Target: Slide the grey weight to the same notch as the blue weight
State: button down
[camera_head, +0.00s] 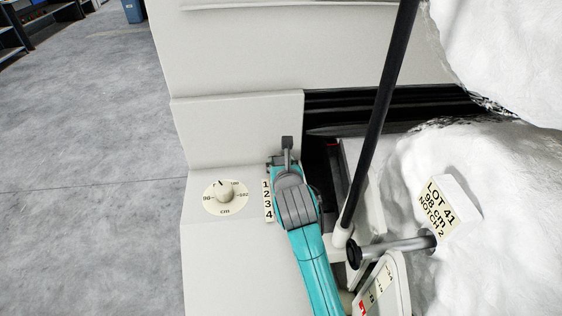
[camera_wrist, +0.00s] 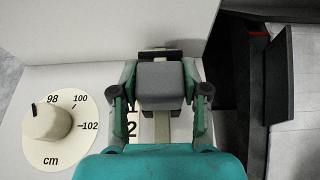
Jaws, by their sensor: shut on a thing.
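The grey weight (camera_wrist: 161,82) is a block between the two fingers of my gripper (camera_wrist: 160,96) in the wrist view. The fingers touch its left and right sides. It sits on a narrow pale rail (camera_wrist: 161,126) that ends at a dark crosspiece (camera_wrist: 160,53). In the head view my gripper (camera_head: 285,163) is at the upper end of the notch scale (camera_head: 268,199), which reads 1 to 4 downward. In the wrist view, a 2 shows beside my left finger. My gripper hides the weight's exact notch. I see no blue weight in either view.
A cm dial (camera_head: 226,196) lies left of the scale. A card (camera_head: 438,213) reading LOT 41, 98 cm, NOTCH 2 stands at right before white fibre (camera_head: 500,200). A slanted black rod (camera_head: 378,115) rises right of my arm. A pale panel (camera_head: 240,130) stands behind.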

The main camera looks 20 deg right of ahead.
jog(key=s, duration=0.3)
jog(key=shift+a, duration=0.3)
jog(key=c, duration=0.6)
grip_release()
jog(key=shift+w, duration=0.1)
jog(key=shift+o, duration=0.2)
jog(key=v, duration=1.2)
jog(key=shift+r, duration=0.1)
